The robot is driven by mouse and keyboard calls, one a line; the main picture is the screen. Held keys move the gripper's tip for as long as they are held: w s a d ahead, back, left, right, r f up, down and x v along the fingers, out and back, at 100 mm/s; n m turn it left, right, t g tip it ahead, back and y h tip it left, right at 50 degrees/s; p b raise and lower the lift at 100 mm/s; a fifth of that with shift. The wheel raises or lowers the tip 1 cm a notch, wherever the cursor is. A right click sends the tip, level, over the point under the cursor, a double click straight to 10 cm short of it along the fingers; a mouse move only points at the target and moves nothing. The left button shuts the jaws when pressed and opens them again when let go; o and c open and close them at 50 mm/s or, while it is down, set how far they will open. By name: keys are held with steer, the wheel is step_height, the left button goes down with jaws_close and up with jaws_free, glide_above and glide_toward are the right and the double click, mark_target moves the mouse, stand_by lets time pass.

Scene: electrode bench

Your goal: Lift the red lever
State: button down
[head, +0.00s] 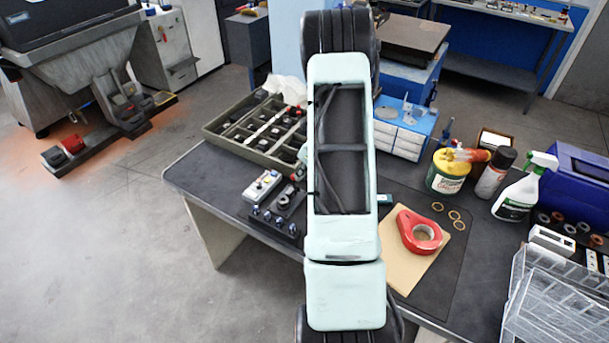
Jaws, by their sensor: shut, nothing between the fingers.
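My gripper is not clearly visible, because my pale green arm covers the middle of the head view. A small pale piece beside the arm's left edge may be part of my wrist. Just left of the arm, a black device (278,216) with blue-topped terminals lies near the table's front left edge. A small dark upright part with a red spot (294,179) stands behind it, partly against the arm. I cannot tell whether this is the red lever, or whether my gripper touches it.
The table's left corner is bare.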

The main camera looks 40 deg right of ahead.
steer(key=shift+w+a+r, duration=0.1)
steer(key=shift+w+a, duration=0.05)
steer(key=shift+w, duration=0.25)
steer(key=shift+r, duration=0.15)
stand_by(0.4)
